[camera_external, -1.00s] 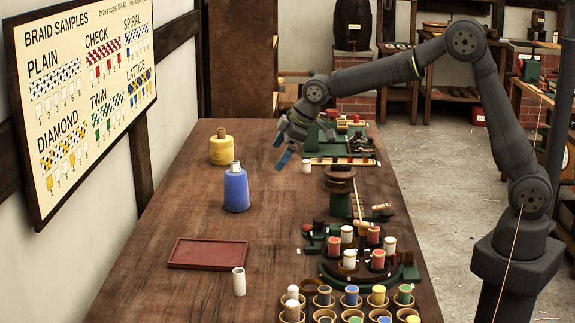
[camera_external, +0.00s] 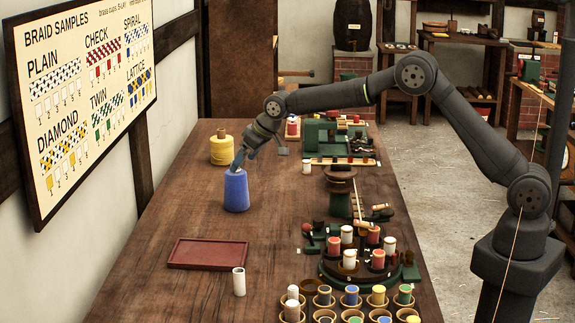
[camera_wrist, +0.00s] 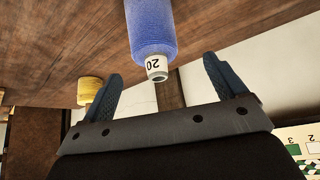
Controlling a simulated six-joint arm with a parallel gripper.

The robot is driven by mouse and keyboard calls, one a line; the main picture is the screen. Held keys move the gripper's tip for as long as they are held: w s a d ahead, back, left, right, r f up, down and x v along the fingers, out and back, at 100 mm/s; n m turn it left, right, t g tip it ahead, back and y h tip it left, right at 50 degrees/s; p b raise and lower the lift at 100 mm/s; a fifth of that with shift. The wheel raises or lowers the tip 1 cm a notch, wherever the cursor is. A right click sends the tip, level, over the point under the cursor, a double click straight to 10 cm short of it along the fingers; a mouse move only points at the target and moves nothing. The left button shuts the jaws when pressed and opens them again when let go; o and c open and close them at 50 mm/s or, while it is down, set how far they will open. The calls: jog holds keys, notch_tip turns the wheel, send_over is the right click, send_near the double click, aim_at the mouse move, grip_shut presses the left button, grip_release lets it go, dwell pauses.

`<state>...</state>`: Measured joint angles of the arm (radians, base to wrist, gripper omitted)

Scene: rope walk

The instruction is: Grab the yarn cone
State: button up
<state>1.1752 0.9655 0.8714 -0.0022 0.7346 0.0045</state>
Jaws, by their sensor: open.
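The blue yarn cone (camera_external: 236,191) stands upright on the wooden table, left of the middle. A yellow yarn cone (camera_external: 222,150) stands behind it, nearer the wall. My gripper (camera_external: 239,160) is at the top of the blue cone and hides its white tip in the external view. In the wrist view the blue cone (camera_wrist: 150,30) shows with its white tip marked 20, ahead of my open fingers (camera_wrist: 163,78) and roughly between them. I cannot tell whether a finger touches it. The yellow cone (camera_wrist: 90,90) is beyond the left finger in the wrist view.
A red tray (camera_external: 208,254) and a white tube (camera_external: 239,281) are at the front left. A round stand with bobbins (camera_external: 365,258), cups of bobbins and a green machine (camera_external: 335,135) line the right side. The table around the blue cone is clear.

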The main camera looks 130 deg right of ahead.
aim_at(236, 174)
jog(key=shift+s+d+x, duration=0.1)
jog(key=shift+s+x, duration=0.05)
jog(key=shift+x, duration=1.7)
jog(key=shift+s+d+x, duration=0.15)
jog(key=shift+s+x, duration=0.05)
jog(key=shift+x, duration=1.65)
jog(key=c, duration=1.3)
jog(key=shift+r, duration=0.1)
jog(key=shift+c, duration=0.9)
jog(key=shift+r, duration=0.1)
